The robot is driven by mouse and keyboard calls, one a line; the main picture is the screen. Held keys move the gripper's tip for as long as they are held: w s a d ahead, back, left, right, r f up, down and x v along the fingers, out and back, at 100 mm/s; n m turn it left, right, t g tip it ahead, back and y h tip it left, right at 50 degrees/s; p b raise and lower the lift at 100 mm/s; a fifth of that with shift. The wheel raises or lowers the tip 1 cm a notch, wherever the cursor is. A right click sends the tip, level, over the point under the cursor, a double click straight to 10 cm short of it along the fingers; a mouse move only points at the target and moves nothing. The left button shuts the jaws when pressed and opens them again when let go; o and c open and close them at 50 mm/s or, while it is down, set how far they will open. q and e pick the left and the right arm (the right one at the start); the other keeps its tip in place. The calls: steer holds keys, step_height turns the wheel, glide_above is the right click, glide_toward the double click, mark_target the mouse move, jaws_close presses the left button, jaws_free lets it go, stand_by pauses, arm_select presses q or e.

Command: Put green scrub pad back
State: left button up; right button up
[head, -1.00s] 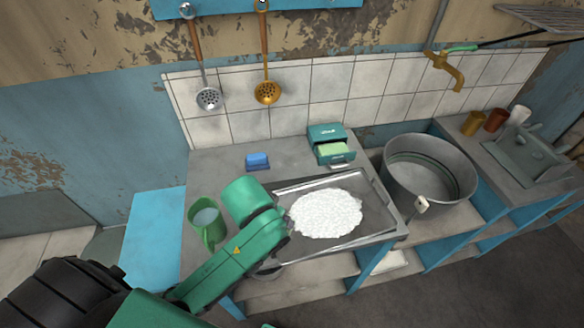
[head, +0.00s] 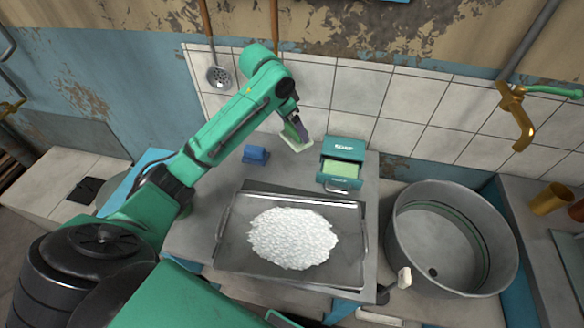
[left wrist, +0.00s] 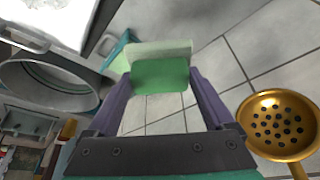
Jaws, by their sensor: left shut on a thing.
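My left gripper (head: 293,119) is shut on a green scrub pad (head: 296,136) with a pale layer. It holds the pad above the back of the counter, left of the teal soap box (head: 345,148). In the left wrist view the pad (left wrist: 160,74) sits between the two purple fingers (left wrist: 163,97). The soap box has its drawer open at the front, with a light green block (head: 341,170) in it. Part of a teal box (left wrist: 118,48) shows behind the pad in the left wrist view. My right gripper is out of view.
A blue block (head: 255,155) lies on the counter left of the soap box. A metal tray (head: 232,254) with a white granular heap stands in front. A large metal pot (head: 398,222) is at the right. A golden skimmer (left wrist: 277,126) hangs by the tiled wall.

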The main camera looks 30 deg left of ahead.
arm_select(q)
steer(key=shift+m, duration=0.3)
steer(key=r, duration=0.1)
steer(key=w+a+r, duration=0.1)
steer(key=r, duration=0.1)
steer(key=a+r, duration=0.1)
steer(key=shift+w+a+r, duration=0.2)
steer(key=shift+w+r, duration=0.1)
steer(key=shift+w, duration=0.1)
steer(key=shift+a+r, duration=0.15)
steer(key=shift+r, duration=0.2)
steer(key=shift+f, duration=0.4)
step_height(320, 180, down, 19)
steer(key=shift+w+p, duration=0.1)
steer(key=shift+p, duration=0.9)
steer(key=shift+f, duration=0.1)
steer(key=o, duration=1.1)
steer(key=shift+c, duration=0.2)
